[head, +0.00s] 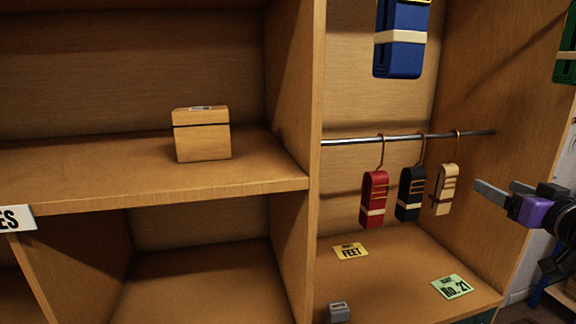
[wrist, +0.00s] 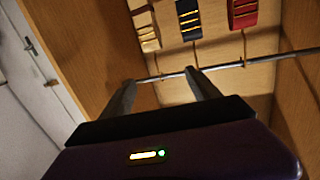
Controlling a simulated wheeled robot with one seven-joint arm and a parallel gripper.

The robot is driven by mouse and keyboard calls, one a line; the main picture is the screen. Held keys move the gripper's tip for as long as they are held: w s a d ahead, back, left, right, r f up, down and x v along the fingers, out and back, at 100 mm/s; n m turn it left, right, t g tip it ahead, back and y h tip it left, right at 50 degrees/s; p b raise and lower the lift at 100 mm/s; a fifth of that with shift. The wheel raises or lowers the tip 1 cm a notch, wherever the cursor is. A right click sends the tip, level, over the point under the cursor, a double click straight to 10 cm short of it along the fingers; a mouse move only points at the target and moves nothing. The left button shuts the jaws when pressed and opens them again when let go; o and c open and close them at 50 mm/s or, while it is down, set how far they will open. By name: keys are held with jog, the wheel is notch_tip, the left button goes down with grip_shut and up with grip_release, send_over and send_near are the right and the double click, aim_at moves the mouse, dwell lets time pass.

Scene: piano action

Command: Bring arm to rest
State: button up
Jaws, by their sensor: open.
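My gripper (head: 482,197) is at the right of the head view, in front of the right compartment. Its two fingers are apart, with nothing seen between them. In the wrist view my gripper (wrist: 160,88) points toward a metal rail (wrist: 225,66). On the rail (head: 350,141) hang a red piece (head: 373,200), a black piece (head: 411,194) and a cream piece (head: 445,190), each on a hook. The cream piece is nearest my gripper and apart from it. The wrist view also shows the cream (wrist: 146,28), black (wrist: 189,18) and red (wrist: 243,14) pieces.
A wooden box (head: 202,140) sits on the left shelf (head: 90,175). A blue piece (head: 401,45) hangs above the rail. A yellow FEET card (head: 350,251), a green No. 21 card (head: 452,287) and a small grey block (head: 339,312) lie on the compartment floor. The lower-left compartment looks empty.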

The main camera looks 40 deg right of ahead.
jog(key=w+a+f+t+h, duration=0.1)
jog(key=w+a+f, duration=0.4)
jog(key=a+f, duration=0.55)
jog(key=w+a+f+t, duration=0.1)
jog(key=w+a+f, duration=0.45)
jog(key=a, duration=0.75)
jog(key=s+a+f+n+y, duration=0.3)
jog(key=s+a+f+y, duration=0.1)
jog(key=a, duration=0.5)
jog(key=s+a+f+n+y, duration=0.3)
jog(key=s+a+f+y, duration=0.1)
jog(key=a, duration=0.4)
jog(key=s+a+f+n+y, duration=0.3)
jog(key=s+a+f+y, duration=0.1)
jog(key=a, duration=0.5)
jog(key=shift+s+a+f+t+y, duration=0.15)
jog(key=shift+s+a+t+y, duration=0.2)
jog(key=shift+s+y, duration=0.25)
